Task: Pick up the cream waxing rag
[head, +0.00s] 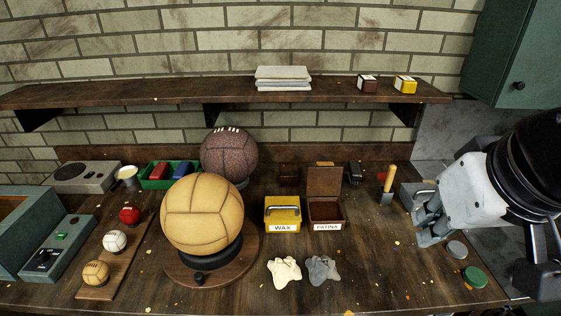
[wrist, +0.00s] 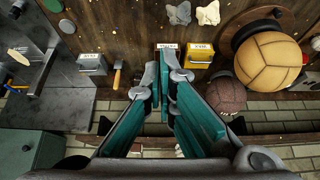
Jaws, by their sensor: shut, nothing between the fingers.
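The cream waxing rag (head: 284,271) lies crumpled on the workbench, in front of the yellow WAX box (head: 282,214). A grey rag (head: 323,270) lies just to its right.
A large tan ball (head: 202,215) on a round wooden stand is left of the rags. The PATINA box (head: 327,213) stands open behind the grey rag. A wooden-handled tool (head: 388,184) is near my gripper. The bench front between rags and gripper is mostly clear.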

